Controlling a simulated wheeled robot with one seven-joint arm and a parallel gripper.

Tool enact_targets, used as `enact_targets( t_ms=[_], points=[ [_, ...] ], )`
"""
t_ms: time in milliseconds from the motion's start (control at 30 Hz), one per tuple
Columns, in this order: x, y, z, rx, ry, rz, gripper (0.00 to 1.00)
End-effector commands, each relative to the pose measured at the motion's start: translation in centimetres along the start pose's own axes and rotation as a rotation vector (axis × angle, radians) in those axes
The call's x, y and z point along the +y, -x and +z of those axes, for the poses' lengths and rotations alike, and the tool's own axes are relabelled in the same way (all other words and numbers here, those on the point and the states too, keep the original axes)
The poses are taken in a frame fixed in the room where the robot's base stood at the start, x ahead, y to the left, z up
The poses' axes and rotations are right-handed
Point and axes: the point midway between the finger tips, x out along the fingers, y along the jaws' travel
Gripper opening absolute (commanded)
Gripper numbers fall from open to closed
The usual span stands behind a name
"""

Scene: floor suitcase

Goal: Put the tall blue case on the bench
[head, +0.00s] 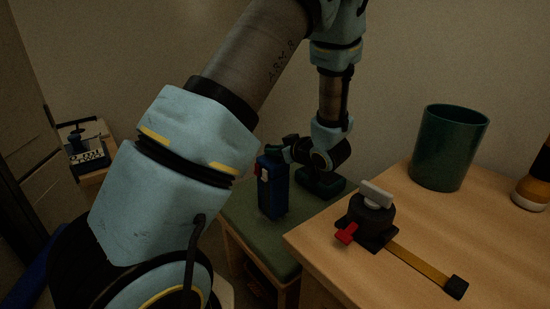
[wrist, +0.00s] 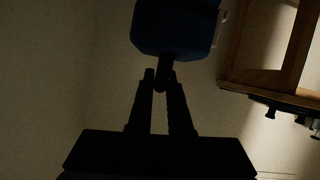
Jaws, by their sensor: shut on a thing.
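The tall blue case (head: 273,190) is upright over the green-topped bench (head: 262,236) in the head view. I cannot tell whether its base touches the green top. My gripper (head: 279,150) is at the top of the case. In the wrist view my gripper (wrist: 162,76) has its fingers close together on a dark handle, with the blue case (wrist: 176,28) beyond them. The wrist view is dark, so the grip's detail is hard to see. A small red and white patch shows on the case's left side in the head view.
A dark teal object (head: 321,183) sits on the bench right of the case. A wooden table (head: 420,215) stands at right, bearing a green cup (head: 449,148), a black device with a red lever (head: 368,219) and a dark bottle (head: 535,185). My arm hides the bench's left side.

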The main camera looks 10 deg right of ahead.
Motion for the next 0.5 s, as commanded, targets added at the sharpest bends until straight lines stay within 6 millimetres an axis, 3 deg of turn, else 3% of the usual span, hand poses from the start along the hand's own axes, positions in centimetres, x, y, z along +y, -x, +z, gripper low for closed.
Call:
enact_targets(
  t_ms=[133, 500],
  points=[
    [-0.2, -0.7, 1.7, 0.001, -0.002, 0.0, 0.0],
    [-0.3, -0.9, 2.0, 0.001, 0.0, 0.0, 0.0]
  ],
)
